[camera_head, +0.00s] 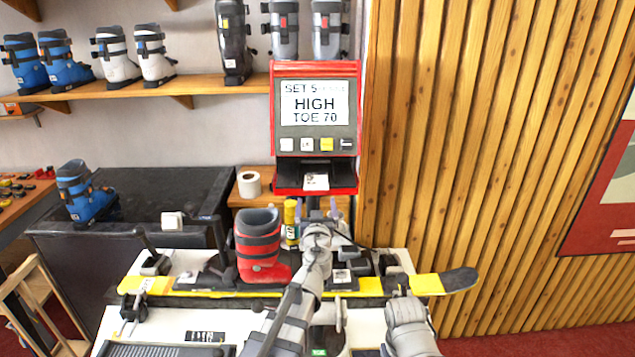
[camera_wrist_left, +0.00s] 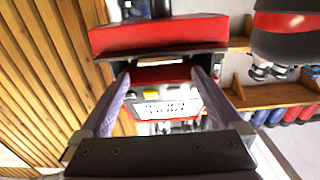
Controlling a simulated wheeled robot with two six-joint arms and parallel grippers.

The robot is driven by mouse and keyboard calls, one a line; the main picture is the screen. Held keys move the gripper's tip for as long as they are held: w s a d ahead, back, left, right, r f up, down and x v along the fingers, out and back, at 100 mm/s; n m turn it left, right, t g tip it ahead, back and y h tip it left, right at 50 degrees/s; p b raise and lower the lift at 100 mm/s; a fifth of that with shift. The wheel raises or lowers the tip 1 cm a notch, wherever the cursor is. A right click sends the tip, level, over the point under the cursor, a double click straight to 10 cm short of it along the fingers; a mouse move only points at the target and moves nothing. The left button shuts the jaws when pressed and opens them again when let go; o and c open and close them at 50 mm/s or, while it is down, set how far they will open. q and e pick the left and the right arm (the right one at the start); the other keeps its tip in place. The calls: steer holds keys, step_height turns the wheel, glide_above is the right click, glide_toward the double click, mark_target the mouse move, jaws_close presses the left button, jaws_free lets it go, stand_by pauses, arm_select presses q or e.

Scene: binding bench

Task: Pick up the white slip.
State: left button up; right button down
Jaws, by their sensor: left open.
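The white slip (camera_head: 316,181) rests at the red-edged tray below the dark slot of the red and grey terminal (camera_head: 316,66). My left gripper (camera_head: 316,209) is just below and in front of the slip, open, with one pale purple finger on each side and nothing between them. In the left wrist view the open fingers (camera_wrist_left: 165,92) point toward the terminal (camera_wrist_left: 150,36), which appears upside down with its lit screen (camera_wrist_left: 168,108) between them. My right gripper does not show; only part of the right arm does, at the lower right.
A red boot (camera_head: 260,245) stands on a yellow ski (camera_head: 200,288) across the bench, left of my left arm. A yellow canister (camera_head: 290,222) is close to the left gripper. A white roll (camera_head: 249,184) sits left of the terminal. A slatted wood wall (camera_head: 470,150) rises at right.

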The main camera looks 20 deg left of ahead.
mark_target(316, 189)
arm_select(q)
steer(key=x, duration=0.6)
steer(key=shift+w, duration=0.2)
steer(key=shift+r, duration=0.1)
steer(key=shift+c, duration=0.2)
steer(key=c, duration=0.9)
steer(key=shift+r+p, duration=0.1)
steer(key=shift+p, duration=0.25)
steer(key=shift+c, duration=0.2)
